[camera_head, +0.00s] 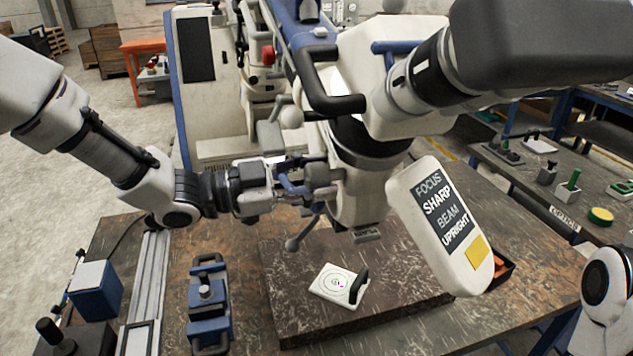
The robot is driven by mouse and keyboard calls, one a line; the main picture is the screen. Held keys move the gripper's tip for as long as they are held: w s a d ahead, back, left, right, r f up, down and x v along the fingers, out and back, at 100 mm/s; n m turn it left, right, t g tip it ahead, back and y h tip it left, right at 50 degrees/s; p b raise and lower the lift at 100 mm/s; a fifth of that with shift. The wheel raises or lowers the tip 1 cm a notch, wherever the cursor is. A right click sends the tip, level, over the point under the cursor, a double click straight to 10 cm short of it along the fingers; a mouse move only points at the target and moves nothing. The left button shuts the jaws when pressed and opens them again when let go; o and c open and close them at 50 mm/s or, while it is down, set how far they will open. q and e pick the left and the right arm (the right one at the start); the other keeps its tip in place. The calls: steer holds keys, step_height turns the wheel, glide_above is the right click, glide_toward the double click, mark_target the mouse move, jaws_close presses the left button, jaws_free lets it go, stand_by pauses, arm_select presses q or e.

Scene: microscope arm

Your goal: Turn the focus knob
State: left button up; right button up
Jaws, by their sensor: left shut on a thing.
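The microscope head (357,195) hangs over the table on a large blue and white arm. My left gripper (318,180) reaches in from the left and is shut at the left side of the microscope head, on what looks like the focus knob (292,186). The fingers hide most of the knob, and its angle cannot be made out. A white panel (481,268) on the right of the head reads "FOCUS SHARP" and "BEAM UPRIGHT", with a yellow patch below. My right gripper is out of view; only part of my right arm shows at the right edge.
A white target plate (325,293) with rings and a dark upright piece lies on a dark slab (400,318) below the head. A blue clamp-like fixture (208,318) and a blue-white block (96,289) stand at left. A side bench with small tools (540,190) is at right.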

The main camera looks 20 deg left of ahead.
mark_target(307, 179)
arm_select(q)
steer(key=shift+r, duration=0.1)
steer(key=o, duration=1.2)
steer(key=shift+c, duration=0.2)
steer(key=v, duration=0.7)
steer(key=shift+s+a, duration=0.15)
steer(key=shift+a, duration=0.1)
steer(key=shift+d, duration=0.1)
